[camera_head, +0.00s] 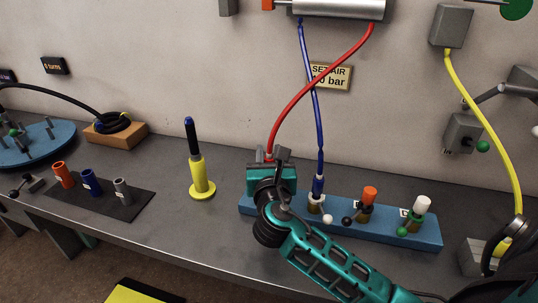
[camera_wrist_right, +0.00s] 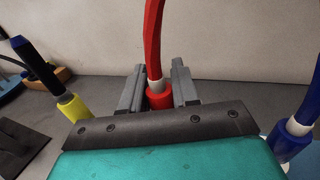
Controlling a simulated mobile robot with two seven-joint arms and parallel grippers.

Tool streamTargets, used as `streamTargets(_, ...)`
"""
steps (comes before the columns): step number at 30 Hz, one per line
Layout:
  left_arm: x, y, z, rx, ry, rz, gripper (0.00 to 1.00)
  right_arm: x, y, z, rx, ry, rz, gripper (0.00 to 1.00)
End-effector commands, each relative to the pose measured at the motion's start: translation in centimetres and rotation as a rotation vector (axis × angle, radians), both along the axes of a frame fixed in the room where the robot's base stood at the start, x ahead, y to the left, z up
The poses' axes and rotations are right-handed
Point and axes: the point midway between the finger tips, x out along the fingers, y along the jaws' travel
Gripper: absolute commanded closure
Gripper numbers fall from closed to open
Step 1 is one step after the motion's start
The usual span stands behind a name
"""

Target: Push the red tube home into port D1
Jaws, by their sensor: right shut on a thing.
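The red tube (camera_head: 305,91) hangs from the silver cylinder on the wall and curves down to my right gripper (camera_head: 270,157). The gripper is over the left end of the blue manifold block (camera_head: 385,225). In the right wrist view the red tube (camera_wrist_right: 154,40) ends in a red collar (camera_wrist_right: 159,96) between the two grey fingers (camera_wrist_right: 158,88), which are shut on it. The gripper hides the port below, so I cannot tell whether the tube end is seated or which label the port bears. My left gripper does not show.
A blue tube (camera_head: 313,100) runs into the block just right of the gripper. Orange-capped (camera_head: 369,194) and white-capped (camera_head: 421,204) fittings stand further right. A yellow stand with a dark-handled tool (camera_head: 200,172) is left. A mat (camera_head: 100,193) holds several coloured sleeves.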

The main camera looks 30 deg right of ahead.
Motion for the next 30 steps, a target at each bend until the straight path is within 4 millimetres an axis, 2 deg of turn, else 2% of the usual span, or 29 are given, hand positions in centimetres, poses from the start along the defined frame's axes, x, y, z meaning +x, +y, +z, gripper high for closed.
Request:
streamTargets(19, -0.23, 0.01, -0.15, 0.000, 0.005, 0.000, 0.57, 0.01, 0.01, -0.01, 0.001, -0.001, 0.000, 1.00)
streamTargets(30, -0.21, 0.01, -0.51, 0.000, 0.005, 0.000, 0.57, 0.00, 0.02, -0.82, 0.000, 0.000, 0.000, 1.00)
